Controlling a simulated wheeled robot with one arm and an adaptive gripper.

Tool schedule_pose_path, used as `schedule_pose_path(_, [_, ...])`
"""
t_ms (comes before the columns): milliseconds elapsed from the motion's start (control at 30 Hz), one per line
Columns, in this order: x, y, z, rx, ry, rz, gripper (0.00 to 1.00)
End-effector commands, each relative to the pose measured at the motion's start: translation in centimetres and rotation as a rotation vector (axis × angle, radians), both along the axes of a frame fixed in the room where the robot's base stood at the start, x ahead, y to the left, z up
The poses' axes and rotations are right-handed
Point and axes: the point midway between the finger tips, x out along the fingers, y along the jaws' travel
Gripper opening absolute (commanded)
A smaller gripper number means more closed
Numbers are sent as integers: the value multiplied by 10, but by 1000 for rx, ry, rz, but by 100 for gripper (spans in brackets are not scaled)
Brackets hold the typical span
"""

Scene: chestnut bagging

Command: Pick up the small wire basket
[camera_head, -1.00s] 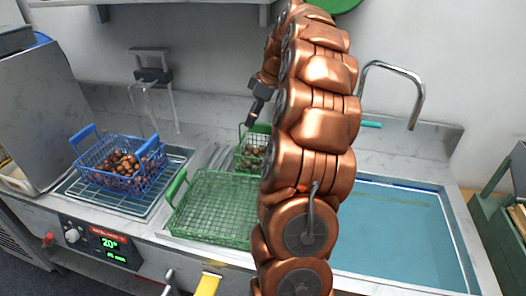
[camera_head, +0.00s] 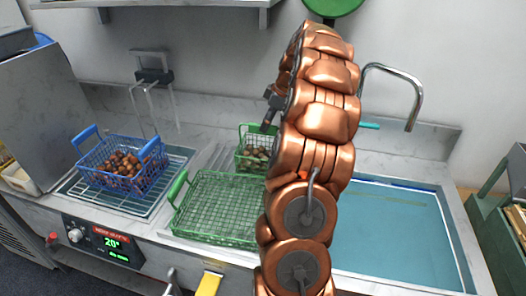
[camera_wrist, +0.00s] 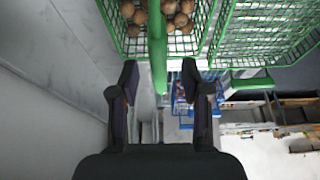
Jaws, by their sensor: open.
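The small green wire basket (camera_head: 242,157) stands behind the larger green basket, with brown chestnuts in it; my arm hides its right side. In the wrist view the small basket (camera_wrist: 128,45) fills the top, chestnuts inside. Its green handle bar (camera_wrist: 158,65) points down toward my gripper. My gripper (camera_wrist: 159,84) is open, one dark finger on each side of the bar's end, with gaps on both sides. In the head view my gripper (camera_head: 267,126) is over the small basket, partly hidden by my arm.
A large empty green basket (camera_head: 215,236) lies in front. A blue basket (camera_head: 128,184) of chestnuts stands on a rack at left. A water-filled sink (camera_head: 395,235) with a faucet (camera_head: 417,105) is at right. A wall rises behind the counter.

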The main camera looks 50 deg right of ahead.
Motion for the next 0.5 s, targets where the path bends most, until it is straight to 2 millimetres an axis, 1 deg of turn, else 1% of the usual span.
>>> schedule_pose_path(67, [2,1,-5,3,2,-1,47])
schedule_pose_path(200, [8,5,-23,5,5,1,47])
schedule_pose_path(300, [12,6,-32,1,2,0,47])
schedule_pose_path(500, [14,6,-36,-1,0,0,47])
